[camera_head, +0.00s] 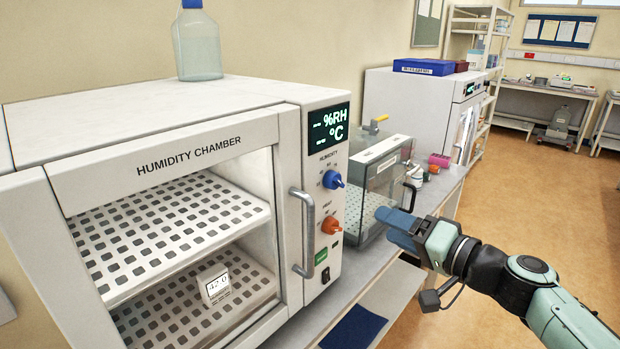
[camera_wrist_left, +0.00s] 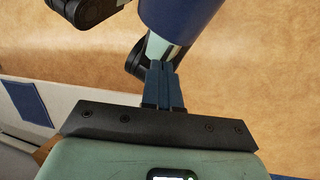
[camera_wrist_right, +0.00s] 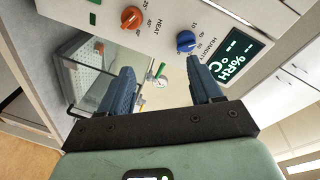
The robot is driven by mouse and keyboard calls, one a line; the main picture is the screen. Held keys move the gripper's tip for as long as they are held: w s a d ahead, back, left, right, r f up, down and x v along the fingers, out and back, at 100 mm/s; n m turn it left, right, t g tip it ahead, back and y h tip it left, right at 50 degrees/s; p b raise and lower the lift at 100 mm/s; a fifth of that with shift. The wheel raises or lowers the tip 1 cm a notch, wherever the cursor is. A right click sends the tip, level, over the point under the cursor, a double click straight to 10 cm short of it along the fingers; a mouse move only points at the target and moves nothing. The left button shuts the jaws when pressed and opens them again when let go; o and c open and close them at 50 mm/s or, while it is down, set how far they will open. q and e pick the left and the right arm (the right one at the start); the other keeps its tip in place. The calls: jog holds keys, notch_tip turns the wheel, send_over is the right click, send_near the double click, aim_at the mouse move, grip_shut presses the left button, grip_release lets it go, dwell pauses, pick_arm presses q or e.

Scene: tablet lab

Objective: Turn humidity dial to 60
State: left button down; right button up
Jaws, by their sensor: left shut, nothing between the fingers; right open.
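The humidity chamber (camera_head: 190,155) is a white cabinet with a glass door and a control panel on its right side. The blue humidity dial (camera_head: 332,180) sits below a display (camera_head: 329,127) that shows dashes with %RH and °C. In the right wrist view the blue dial (camera_wrist_right: 186,41) is ahead, near the right finger's tip. An orange heat dial (camera_head: 331,225) is below it. My right gripper (camera_head: 381,214) is open and empty, right of the panel and apart from both dials; its fingers also show in the right wrist view (camera_wrist_right: 160,80). My left gripper (camera_wrist_left: 161,68) is shut and empty, away from the chamber.
A small meter reading about 42.0 (camera_head: 216,285) stands inside the chamber. A door handle (camera_head: 304,233) sticks out left of the dials. A clear glass box (camera_head: 376,185) stands on the bench behind my right gripper. A bottle (camera_head: 197,45) is on top.

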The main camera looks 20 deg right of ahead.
aim_at(340, 185)
jog(key=shift+n+t+y, duration=0.4)
jog(key=shift+y, duration=0.1)
jog(key=w+a+r+p, duration=0.1)
jog(key=w, duration=0.2)
jog(key=w+a+r+p, duration=0.1)
jog(key=w+a, duration=0.1)
jog(key=w, duration=0.1)
jog(key=w+a+r+p, duration=0.1)
jog(key=w+a, duration=0.1)
jog(key=w, duration=0.2)
jog(key=shift+a+r, duration=0.2)
jog(key=shift+r, duration=0.2)
pick_arm(q)
jog(key=shift+r, duration=1.4)
pick_arm(e)
jog(key=shift+w+a, duration=0.3)
jog(key=shift+w, duration=0.3)
jog(key=c, duration=1)
